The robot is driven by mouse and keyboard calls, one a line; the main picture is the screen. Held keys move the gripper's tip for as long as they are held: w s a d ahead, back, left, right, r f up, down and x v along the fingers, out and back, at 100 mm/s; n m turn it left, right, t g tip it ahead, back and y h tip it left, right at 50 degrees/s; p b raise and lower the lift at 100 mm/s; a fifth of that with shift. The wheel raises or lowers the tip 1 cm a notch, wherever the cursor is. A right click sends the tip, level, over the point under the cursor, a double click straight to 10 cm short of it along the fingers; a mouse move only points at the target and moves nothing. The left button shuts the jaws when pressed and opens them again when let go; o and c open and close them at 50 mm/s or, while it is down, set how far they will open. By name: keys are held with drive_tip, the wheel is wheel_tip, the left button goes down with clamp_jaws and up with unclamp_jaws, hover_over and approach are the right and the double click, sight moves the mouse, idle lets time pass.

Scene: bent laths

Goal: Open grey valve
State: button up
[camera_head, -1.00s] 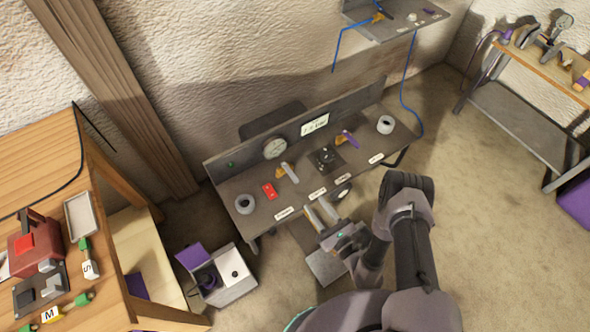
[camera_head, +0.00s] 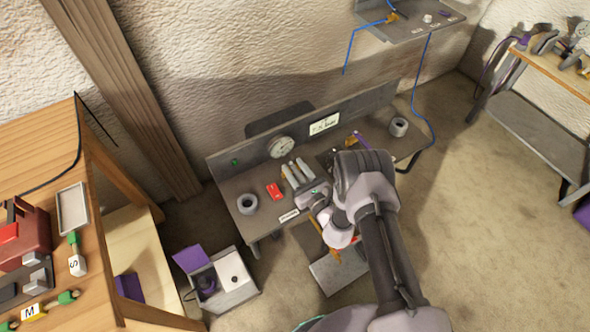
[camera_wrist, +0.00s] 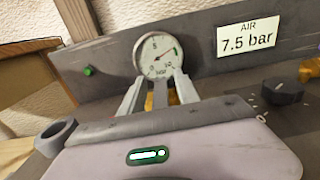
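The grey valve, with a grey lever handle (camera_wrist: 172,93) and a yellow body (camera_wrist: 159,96), stands on the grey bench in front of the round gauge. In the head view its handle (camera_head: 294,172) shows as a pale bar between my fingers. My gripper (camera_head: 294,166) reaches over the bench at the valve. In the wrist view my gripper (camera_wrist: 159,78) is open, with one finger on each side of the handle. My wrist housing hides the lower part of the valve. I cannot tell whether a finger touches the handle.
The gauge (camera_wrist: 158,56) and an "AIR 7.5 bar" sign (camera_wrist: 247,36) are on the back panel. A black knob (camera_wrist: 283,92) is to the right. A red block (camera_head: 274,191) and a grey ring (camera_head: 247,203) are left of the valve. A purple-handled valve (camera_head: 358,138) is partly hidden by my arm.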

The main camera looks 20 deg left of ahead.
drive_tip(key=shift+c, duration=0.2)
clamp_jaws()
drive_tip(key=shift+s, duration=0.1)
idle(1.0)
